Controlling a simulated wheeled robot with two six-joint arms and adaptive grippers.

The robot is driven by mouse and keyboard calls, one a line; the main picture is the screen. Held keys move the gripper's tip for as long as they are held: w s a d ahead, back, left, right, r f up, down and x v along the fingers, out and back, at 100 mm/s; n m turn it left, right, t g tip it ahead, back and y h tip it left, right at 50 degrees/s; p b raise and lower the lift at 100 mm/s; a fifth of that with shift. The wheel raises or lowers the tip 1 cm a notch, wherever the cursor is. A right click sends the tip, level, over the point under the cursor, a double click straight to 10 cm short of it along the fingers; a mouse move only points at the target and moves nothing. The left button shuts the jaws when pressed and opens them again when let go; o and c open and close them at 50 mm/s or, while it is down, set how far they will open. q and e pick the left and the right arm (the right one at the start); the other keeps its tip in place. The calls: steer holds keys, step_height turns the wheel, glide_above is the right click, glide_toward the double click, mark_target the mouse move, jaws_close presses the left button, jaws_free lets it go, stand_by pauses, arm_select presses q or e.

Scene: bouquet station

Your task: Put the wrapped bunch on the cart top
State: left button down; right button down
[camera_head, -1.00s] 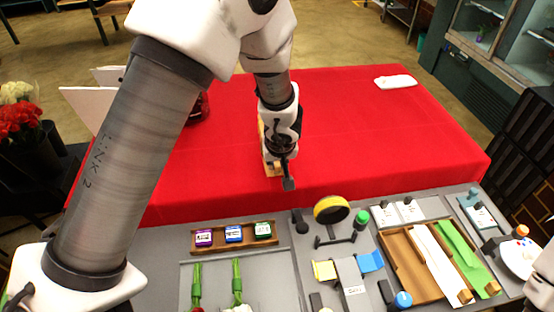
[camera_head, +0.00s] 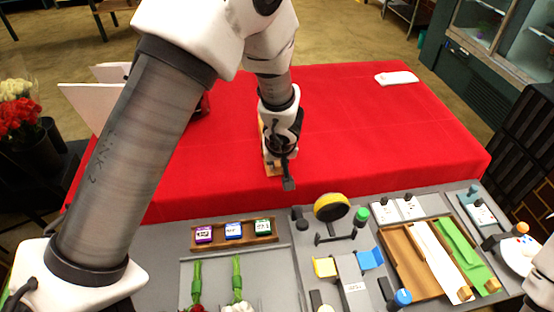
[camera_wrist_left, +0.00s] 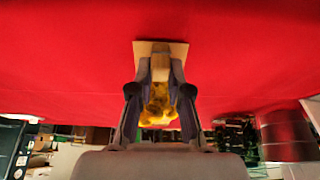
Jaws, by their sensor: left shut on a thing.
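The wrapped bunch (camera_head: 272,169) shows as a small tan patch of wrap beside my left gripper (camera_head: 284,160) in the head view. In the left wrist view, the bunch shows tan paper (camera_wrist_left: 176,49) and yellow flowers (camera_wrist_left: 158,108) between the fingers. My left gripper (camera_wrist_left: 160,92) is shut on it. The bunch is over the red-covered surface (camera_head: 375,140); I cannot tell whether it touches the cloth. Most of the bunch is hidden by my gripper and arm. I cannot tell whether this red surface is the cart top. My right gripper is out of view.
A folded white cloth (camera_head: 396,79) lies at the back right of the red surface, with wide bare cloth around it. In front is a grey workbench with a wooden tray (camera_head: 402,262), a yellow tape roll (camera_head: 332,207) and small colored boxes (camera_head: 233,231). Flower buckets (camera_head: 30,140) stand left.

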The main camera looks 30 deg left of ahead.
arm_select(q)
steer(key=shift+f, duration=0.2)
stand_by(0.5)
steer(key=c, duration=0.6)
jaws_free()
steer(key=shift+c, duration=0.2)
step_height(320, 180, up, 7)
steer(key=p, duration=0.8)
steer(key=shift+r+p, duration=0.1)
steer(key=shift+p, duration=0.25)
